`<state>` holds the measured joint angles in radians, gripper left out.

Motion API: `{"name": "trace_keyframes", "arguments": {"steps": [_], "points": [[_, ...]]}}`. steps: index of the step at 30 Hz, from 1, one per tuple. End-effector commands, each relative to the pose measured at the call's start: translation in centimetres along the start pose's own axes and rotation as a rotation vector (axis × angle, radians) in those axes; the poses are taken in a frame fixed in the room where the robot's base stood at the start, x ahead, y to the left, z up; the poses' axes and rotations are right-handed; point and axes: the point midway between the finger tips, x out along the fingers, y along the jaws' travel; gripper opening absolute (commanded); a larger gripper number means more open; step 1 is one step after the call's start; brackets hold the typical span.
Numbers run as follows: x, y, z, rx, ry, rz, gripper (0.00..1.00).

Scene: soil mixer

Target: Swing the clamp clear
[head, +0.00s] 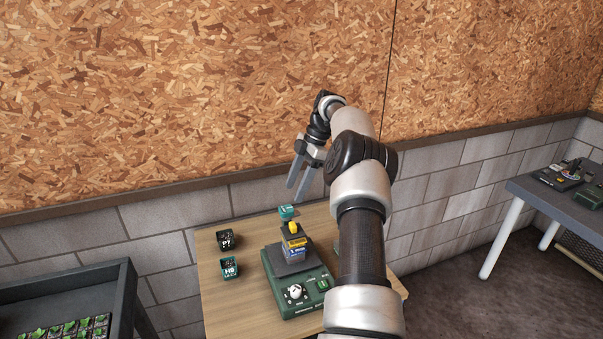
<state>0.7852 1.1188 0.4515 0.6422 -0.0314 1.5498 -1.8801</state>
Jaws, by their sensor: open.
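The soil mixer (317,300) is a green machine with a white knob on its front, standing on the wooden table. A dark plate on it carries a small grey-blue container (295,252). A yellow and black part, which looks like the clamp (293,231), sits over the container. A teal block (287,211) shows just behind or above it; which one I cannot tell. My gripper (298,190) is open and empty, fingers pointing down, above and behind the mixer and apart from it. My arm hides the right side of the table.
Two small dark pots, one marked P7 (225,239) and one with a teal band (230,268), stand on the table (215,295) left of the mixer. A dark tray stand (75,275) with seedlings is at left. A grey bench (560,205) is at right. The wall is close behind.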

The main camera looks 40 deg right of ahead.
Motion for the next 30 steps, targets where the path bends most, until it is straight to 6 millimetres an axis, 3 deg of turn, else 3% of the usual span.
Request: {"name": "trace_keyframes", "arguments": {"steps": [4,9,30], "points": [[-3.3,0.1,-0.1,-0.001,0.0,0.002,0.52],[-5.2,0.1,-0.1,-0.001,0.001,0.0,0.52],[-5.7,0.0,0.0,-0.001,0.001,-0.001,0.52]]}}
